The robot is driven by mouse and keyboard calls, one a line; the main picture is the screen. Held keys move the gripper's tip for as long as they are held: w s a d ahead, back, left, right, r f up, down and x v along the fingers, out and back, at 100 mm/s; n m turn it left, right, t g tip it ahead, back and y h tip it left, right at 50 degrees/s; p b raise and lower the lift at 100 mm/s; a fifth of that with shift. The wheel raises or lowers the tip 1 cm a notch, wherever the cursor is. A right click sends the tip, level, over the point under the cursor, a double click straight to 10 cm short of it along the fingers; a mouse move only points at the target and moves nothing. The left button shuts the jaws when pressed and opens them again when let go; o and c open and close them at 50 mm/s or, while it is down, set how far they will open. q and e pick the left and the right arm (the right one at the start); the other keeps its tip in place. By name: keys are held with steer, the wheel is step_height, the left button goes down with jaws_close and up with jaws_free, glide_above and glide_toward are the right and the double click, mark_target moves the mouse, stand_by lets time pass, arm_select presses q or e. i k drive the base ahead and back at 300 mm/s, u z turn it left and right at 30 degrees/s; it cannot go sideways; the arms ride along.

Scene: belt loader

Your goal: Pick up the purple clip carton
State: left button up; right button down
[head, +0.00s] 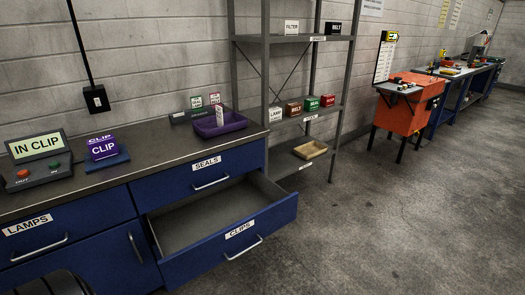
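The purple clip carton (103,150) stands upright on a small blue pad (92,165) on the left part of the grey worktop. White CLIP lettering shows on its front and top. It stands just right of a control box (38,173) whose lit screen reads IN CLIP. The drawer labelled CLIPS (222,249) is pulled open, and the part of its inside that shows is empty. Neither of my grippers can be made out. A dark rounded part, probably mine, shows at the bottom left edge.
A purple tray (220,126) stands at the worktop's right end, beside small cards in a dark holder (194,114). The open drawer juts out over the floor. A metal shelf (306,118) holds small cartons. The floor to the right is clear before an orange cabinet (407,108).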

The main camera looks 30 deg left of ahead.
mark_target(101, 149)
steer(key=u, duration=1.45)
